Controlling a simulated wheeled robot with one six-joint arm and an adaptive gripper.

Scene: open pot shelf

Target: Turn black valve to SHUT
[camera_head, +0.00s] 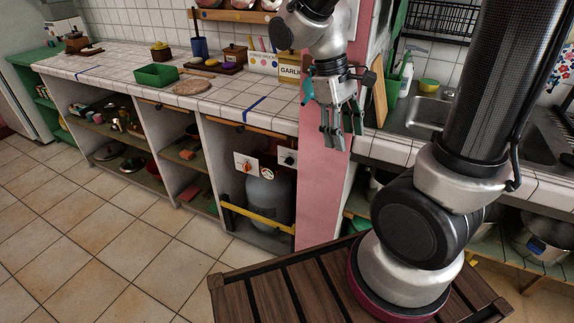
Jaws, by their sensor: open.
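The black valve (288,158) is a small dark knob on a white plate, in the lower cabinet opening left of the pink pillar. Its pointer direction and any lettering are too small to read. An orange-red knob (246,167) on a similar white plate is just left of it. My gripper (342,137) hangs in front of the pink pillar, above and to the right of the black valve in the picture. Its fingers point down, apart and empty, and it does not touch the valve.
A grey gas cylinder (270,197) stands below the knobs, behind a yellow bar (258,219). The pink pillar (314,200) borders the opening on the right. The tiled countertop (225,98) overhangs it. Floor (120,235) in front of the cabinets is clear.

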